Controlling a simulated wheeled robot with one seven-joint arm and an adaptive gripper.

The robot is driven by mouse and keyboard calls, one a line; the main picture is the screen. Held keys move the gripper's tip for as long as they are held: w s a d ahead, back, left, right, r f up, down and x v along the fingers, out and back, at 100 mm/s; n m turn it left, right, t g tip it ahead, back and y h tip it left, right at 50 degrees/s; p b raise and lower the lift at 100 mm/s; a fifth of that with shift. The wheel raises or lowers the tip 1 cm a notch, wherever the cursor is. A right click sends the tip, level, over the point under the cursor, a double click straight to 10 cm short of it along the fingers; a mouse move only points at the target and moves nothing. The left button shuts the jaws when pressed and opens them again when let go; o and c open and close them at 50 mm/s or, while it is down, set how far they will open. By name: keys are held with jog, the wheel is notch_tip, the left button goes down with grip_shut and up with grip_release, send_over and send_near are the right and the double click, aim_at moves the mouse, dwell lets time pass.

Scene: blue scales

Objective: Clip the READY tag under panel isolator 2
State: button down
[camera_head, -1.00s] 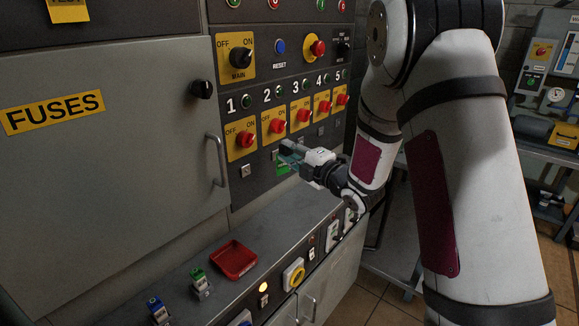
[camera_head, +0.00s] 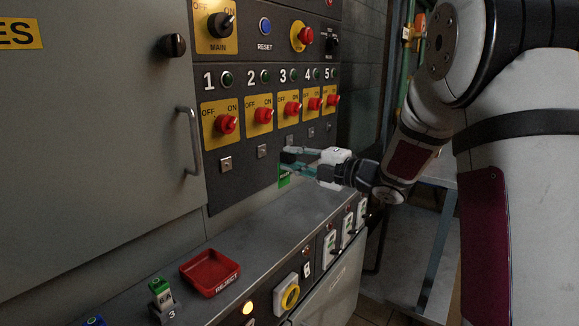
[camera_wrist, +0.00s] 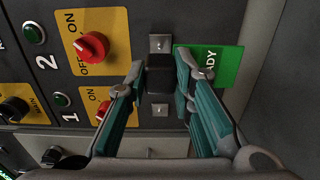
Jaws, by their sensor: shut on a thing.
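The panel isolators are a row of red knobs on yellow plates, numbered 1 to 5. Isolator 2 (camera_head: 263,115) has a small silver square (camera_head: 262,151) below it; both also show in the wrist view, as a red knob (camera_wrist: 90,47) and a silver square (camera_wrist: 160,43). My gripper (camera_head: 287,161) is in front of the panel, to the right of that square. In the wrist view my gripper (camera_wrist: 160,75) is shut on the black clip (camera_wrist: 160,77) of the green READY tag (camera_wrist: 222,62). The right finger hides part of its lettering. The tag (camera_head: 284,180) hangs below the fingers in the head view.
A grey ledge runs below the panel, with a red REJECT tray (camera_head: 211,272) and a green-topped piece (camera_head: 160,290) on it. A grey cabinet door with a handle (camera_head: 189,140) is at left. Switches (camera_head: 329,248) line the ledge's front.

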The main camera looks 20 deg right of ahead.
aim_at(263, 151)
dwell(0.6)
jog(key=shift+p+x, duration=0.4)
jog(key=shift+x, duration=2.45)
jog(key=shift+f+b, duration=0.1)
jog(key=shift+b, duration=0.75)
jog(key=shift+w+a, duration=0.3)
jog(key=shift+w, duration=0.1)
dwell(0.6)
jog(key=c, duration=1.3)
grip_release()
jog(key=v, duration=1.2)
jog(key=shift+w, duration=0.1)
